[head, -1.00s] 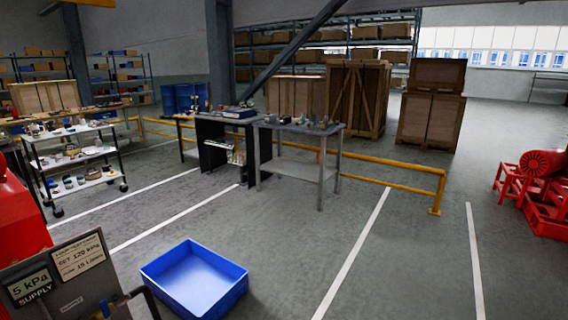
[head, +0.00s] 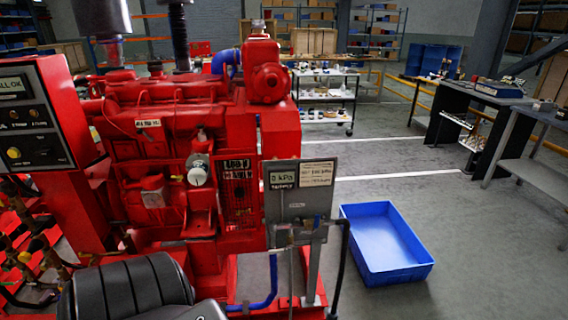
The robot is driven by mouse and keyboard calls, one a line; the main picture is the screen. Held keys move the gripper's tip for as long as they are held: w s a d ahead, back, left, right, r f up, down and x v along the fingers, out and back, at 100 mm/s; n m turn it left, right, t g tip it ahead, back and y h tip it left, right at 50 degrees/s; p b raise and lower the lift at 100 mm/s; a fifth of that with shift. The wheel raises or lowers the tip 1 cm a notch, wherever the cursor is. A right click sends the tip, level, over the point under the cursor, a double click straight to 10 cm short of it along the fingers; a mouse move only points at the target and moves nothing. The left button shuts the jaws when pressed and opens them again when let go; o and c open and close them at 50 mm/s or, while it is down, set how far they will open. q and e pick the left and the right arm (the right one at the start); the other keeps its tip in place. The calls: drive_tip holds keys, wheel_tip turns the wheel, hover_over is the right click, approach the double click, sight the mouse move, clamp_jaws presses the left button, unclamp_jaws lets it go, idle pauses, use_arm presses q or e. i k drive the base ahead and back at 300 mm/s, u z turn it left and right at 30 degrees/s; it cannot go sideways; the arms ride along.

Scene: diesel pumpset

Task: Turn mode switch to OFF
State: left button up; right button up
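A dark control panel (head: 28,120) in a red housing stands at the left edge of the head view, partly cut off. Its small screen (head: 11,87) seems to read "ALL OK". Below the screen are small round controls or lamps (head: 34,114), and lower down a round yellow control (head: 14,153). Which of these is the mode switch, and its position, I cannot tell at this size. Neither of my grippers shows in the head view.
A red diesel engine (head: 155,125) fills the left half. A grey supply board (head: 298,205) beside it seems to read 0 kPa. A blue bin (head: 388,240) lies on the floor to its right. Benches (head: 470,100) and a white cart (head: 325,95) stand behind.

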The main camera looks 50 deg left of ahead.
sight(45, 150)
drive_tip(key=u, duration=3.25)
drive_tip(key=i, duration=0.9)
drive_tip(key=z, duration=0.6)
